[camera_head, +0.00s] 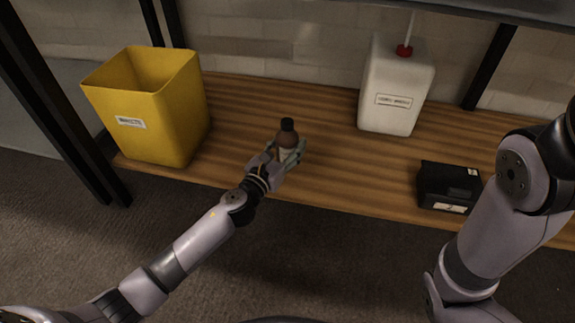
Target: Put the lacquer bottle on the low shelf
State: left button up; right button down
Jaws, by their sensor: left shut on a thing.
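The lacquer bottle (286,136) is small and brown with a black cap and a pale label. It is upright at the low wooden shelf (330,185), near the middle of its front part. My left gripper (288,156) is shut on the bottle from the front, its fingers around the lower body. The fingers hide the bottle's base, so I cannot tell whether it touches the shelf. My right arm shows at the right, but its gripper is out of the picture.
A yellow bin (165,115) with a label stands on the shelf at the left. A white jug (393,95) with a red cap stands at the back right. A black box (447,185) lies near the right front edge. Bare wood surrounds the bottle.

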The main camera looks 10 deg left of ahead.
pick_arm(q)
jog(key=shift+f+b, duration=1.95)
jog(key=shift+f, duration=0.5)
jog(key=o, duration=1.4)
jog(key=shift+c, duration=0.2)
jog(key=shift+r, duration=0.25)
jog(key=shift+s+a+f+p, duration=0.1)
jog(key=shift+s+p, duration=0.25)
jog(key=p+v, duration=0.1)
jog(key=v, duration=1)
jog(key=shift+p, duration=0.3)
jog(key=shift+s, duration=0.1)
